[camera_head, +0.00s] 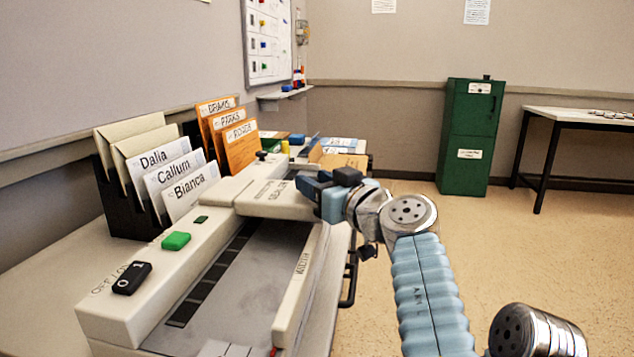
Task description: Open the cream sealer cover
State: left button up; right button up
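The cream sealer (110,310) stands on the desk at the left, with a grey bed (245,290) along its middle. Its cream cover (270,203), lettered on top, lies low across the far part of the machine and looks closed. My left gripper (312,187), blue and dark, is at the cover's right end, close to its edge. I cannot tell whether it touches the cover, and its fingertips are too small and overlapped to show if they are open. My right gripper is not in view.
A black rocker switch (132,278) and a green button (176,240) sit on the sealer's left side. Name folders (180,180) and orange folders (238,146) stand behind it. A green cabinet (468,140) and a table (570,115) stand farther back; the floor between is clear.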

pick_arm(q)
grip_shut()
jog(key=shift+r, duration=0.1)
